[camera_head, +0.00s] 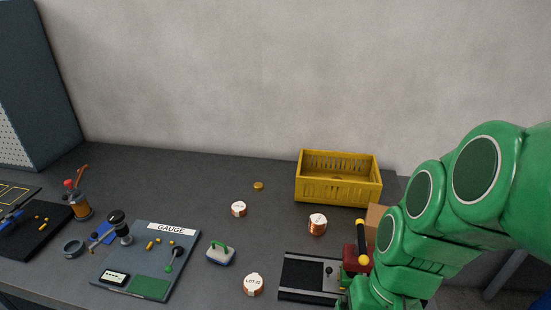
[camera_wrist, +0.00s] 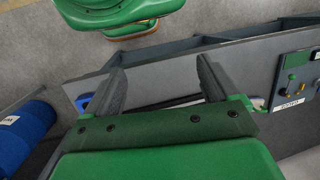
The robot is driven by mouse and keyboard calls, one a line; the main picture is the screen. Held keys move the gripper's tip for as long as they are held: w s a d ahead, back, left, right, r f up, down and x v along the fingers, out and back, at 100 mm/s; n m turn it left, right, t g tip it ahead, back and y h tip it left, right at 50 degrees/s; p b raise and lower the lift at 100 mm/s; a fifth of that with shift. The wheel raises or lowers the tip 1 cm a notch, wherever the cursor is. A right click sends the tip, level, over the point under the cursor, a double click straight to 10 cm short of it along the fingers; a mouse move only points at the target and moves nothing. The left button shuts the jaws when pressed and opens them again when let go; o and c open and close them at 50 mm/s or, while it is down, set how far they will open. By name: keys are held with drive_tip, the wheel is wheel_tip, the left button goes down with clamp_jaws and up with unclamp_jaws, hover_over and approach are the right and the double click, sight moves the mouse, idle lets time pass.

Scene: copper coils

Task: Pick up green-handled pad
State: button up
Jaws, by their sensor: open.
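The green-handled pad (camera_head: 220,257) is a small pale block with a green handle on top. It lies on the dark table, just right of the gauge board (camera_head: 130,255). My gripper (camera_wrist: 162,76) shows in the wrist view with its two grey fingers spread apart and nothing between them. The gripper is not visible in the head view, where my green arm fills the right side. I cannot make out the pad clearly in the wrist view.
A yellow crate (camera_head: 338,190) stands at the back right. Copper coils (camera_head: 317,226) (camera_head: 239,210) (camera_head: 253,285) stand around the pad. A black-topped fixture (camera_head: 305,276) is right of it.

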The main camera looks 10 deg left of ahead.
drive_tip(key=w+a+m+g+y, duration=0.1)
drive_tip(key=w+a+y, duration=0.2)
drive_tip(key=a, duration=0.6)
drive_tip(key=w+a+m+g+y, duration=0.1)
drive_tip(key=w+a+y, duration=0.25)
drive_tip(key=a, duration=0.55)
drive_tip(key=m+t+y, duration=0.5)
drive_tip(key=m+y, duration=0.1)
drive_tip(key=m, duration=0.6)
hover_over(217, 249)
drive_tip(key=s+d, duration=0.4)
drive_tip(key=s, duration=0.2)
wheel_tip(217, 249, down, 8)
drive_tip(key=w+f+m+t, duration=0.1)
drive_tip(key=f+m, duration=0.1)
drive_tip(key=f, duration=0.2)
drive_tip(key=w+f+m+h, duration=0.1)
drive_tip(key=w+f+m, duration=0.1)
drive_tip(key=f, duration=0.2)
drive_tip(key=w+f+m+t, duration=0.1)
drive_tip(key=w+f+m, duration=0.1)
drive_tip(key=f+m, duration=0.1)
drive_tip(key=shift+f+t+h, duration=0.25)
drive_tip(key=shift+f+t, duration=0.05)
drive_tip(key=shift+f, duration=0.1)
drive_tip(key=shift+x, duration=1.9)
drive_tip(key=shift+w+a+f, duration=0.15)
drive_tip(key=shift+a+f, duration=0.1)
drive_tip(key=shift+a, duration=0.25)
drive_tip(key=shift+c, duration=0.4)
